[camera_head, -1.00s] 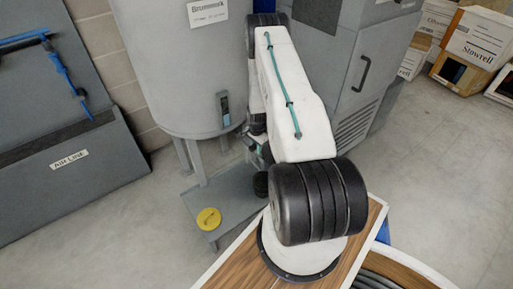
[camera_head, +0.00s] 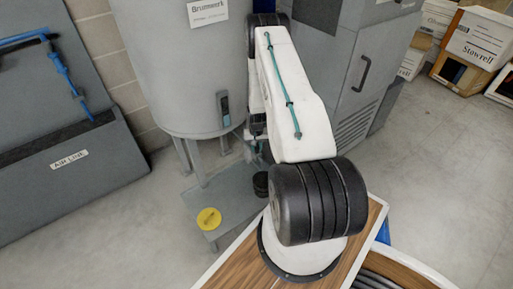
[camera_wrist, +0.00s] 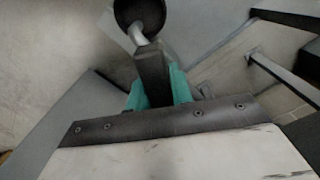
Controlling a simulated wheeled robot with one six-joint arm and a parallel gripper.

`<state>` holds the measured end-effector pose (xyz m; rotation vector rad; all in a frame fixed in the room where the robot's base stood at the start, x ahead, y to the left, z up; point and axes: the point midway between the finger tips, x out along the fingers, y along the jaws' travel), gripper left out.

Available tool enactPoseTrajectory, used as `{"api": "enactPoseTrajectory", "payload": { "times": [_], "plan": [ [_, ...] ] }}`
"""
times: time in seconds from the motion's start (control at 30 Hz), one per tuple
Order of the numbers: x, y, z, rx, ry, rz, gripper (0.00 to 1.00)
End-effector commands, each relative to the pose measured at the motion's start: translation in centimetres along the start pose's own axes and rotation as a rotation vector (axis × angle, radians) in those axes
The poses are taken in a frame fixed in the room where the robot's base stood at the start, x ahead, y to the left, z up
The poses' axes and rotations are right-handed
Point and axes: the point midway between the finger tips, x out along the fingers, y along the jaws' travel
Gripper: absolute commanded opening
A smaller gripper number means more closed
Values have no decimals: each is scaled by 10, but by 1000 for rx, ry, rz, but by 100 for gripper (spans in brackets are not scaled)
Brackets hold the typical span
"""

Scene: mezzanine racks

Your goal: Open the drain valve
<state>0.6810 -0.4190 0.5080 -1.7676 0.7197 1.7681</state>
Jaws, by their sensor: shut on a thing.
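The big grey tank (camera_head: 170,65) stands on legs in the head view. The drain valve's region under its lower right side is mostly hidden by my arm. In the wrist view, my gripper (camera_wrist: 158,90) has its two teal fingers closed on a dark lever handle (camera_wrist: 152,72). The lever runs up from between the fingers to a pale metal pipe piece (camera_wrist: 138,34). A round black opening or cup (camera_wrist: 140,12) lies beyond that at the top edge.
A low grey platform (camera_head: 222,228) under the tank carries a yellow disc (camera_head: 209,219) and a black cup-like thing (camera_head: 261,185). A grey cabinet (camera_head: 365,75) stands right of the tank. Boxes (camera_head: 475,40) stand at the far right.

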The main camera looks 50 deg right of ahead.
Motion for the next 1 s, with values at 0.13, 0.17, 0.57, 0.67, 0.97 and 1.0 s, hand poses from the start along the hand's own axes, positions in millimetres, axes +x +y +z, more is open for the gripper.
{"api": "enactPoseTrajectory", "payload": {
  "times": [0.13, 0.17, 0.57, 0.67, 0.97, 1.0],
  "plan": [
    [0, 0, 0, -137, 0, 0, 0],
    [0, 0, 0, -163, 0, 0, 0],
    [0, 0, 0, -447, 0, 0, 0],
    [0, 0, 0, -489, 0, 0, 0],
    [0, 0, 0, -550, 0, 0, 0],
    [0, 0, 0, -552, 0, 0, 0]
  ]
}}
